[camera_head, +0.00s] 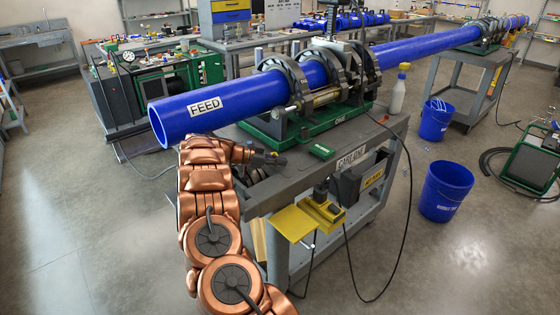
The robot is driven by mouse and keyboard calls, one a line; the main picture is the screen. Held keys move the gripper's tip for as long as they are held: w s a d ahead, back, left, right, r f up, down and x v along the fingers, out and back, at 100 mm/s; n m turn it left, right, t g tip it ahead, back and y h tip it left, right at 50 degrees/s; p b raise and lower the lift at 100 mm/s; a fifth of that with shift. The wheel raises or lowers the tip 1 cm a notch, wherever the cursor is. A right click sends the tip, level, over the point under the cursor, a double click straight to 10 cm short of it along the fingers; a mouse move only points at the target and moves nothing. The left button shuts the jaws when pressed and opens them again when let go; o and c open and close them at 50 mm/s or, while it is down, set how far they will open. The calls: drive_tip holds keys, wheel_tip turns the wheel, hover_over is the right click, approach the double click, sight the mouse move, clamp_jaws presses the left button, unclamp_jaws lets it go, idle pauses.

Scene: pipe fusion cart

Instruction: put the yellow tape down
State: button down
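My gripper (272,159) is small and dark in the picture, at the end of my copper-coloured arm. It is over the near left end of the grey cart (290,185), just below the blue pipe marked FEED. The frame does not show whether its fingers are open or shut, or whether they hold anything. I cannot make out a yellow tape. A yellow plate (292,223) and a yellow block (324,211) are at the front side of the cart, but neither is clearly a tape roll.
The blue pipe (172,117) runs through the green-based fusion machine (300,127) above the cart. A small green box (322,151) lies on the cart top beside my gripper. A spray bottle (398,92) stands at the far right corner. Blue buckets (444,190) stand on the floor.

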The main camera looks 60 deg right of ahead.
drive_tip(key=shift+f, duration=0.35)
drive_tip(key=c, duration=1.3)
unclamp_jaws()
drive_tip(key=shift+r, duration=0.55)
drive_tip(key=b+v, duration=0.2)
drive_tip(key=v, duration=1)
drive_tip(key=shift+r, duration=0.15)
